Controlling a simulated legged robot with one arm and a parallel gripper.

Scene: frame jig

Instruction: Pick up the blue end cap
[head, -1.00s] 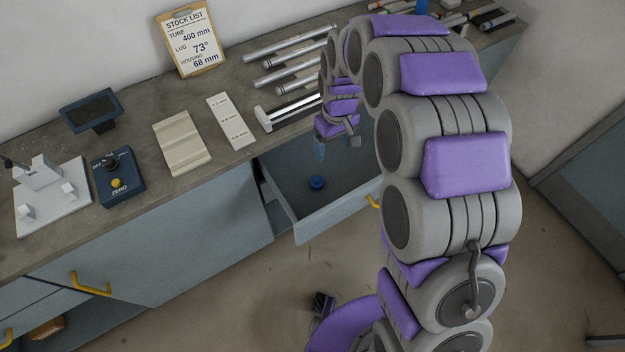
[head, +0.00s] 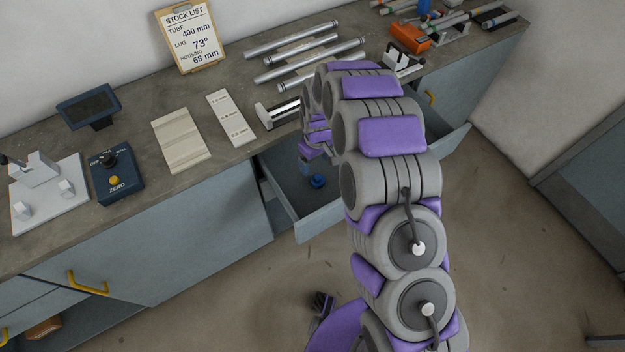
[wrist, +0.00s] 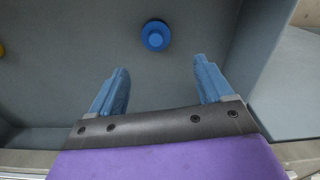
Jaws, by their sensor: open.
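The blue end cap (head: 317,181) lies on the floor of the open drawer (head: 312,228). In the wrist view, the round blue end cap (wrist: 156,36) sits beyond the fingertips, roughly centred between them. My gripper (wrist: 163,75) is open with its two blue fingers apart and nothing between them. In the head view my gripper (head: 305,170) is low inside the drawer, just left of the end cap. My arm hides part of the drawer's right side.
The drawer's walls enclose the end cap; the side wall (wrist: 245,50) rises at the right in the wrist view. Above is the counter (head: 190,190), with metal tubes (head: 310,60) and an orange tool (head: 410,38). A yellow thing (wrist: 1,48) shows at the wrist view's left edge.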

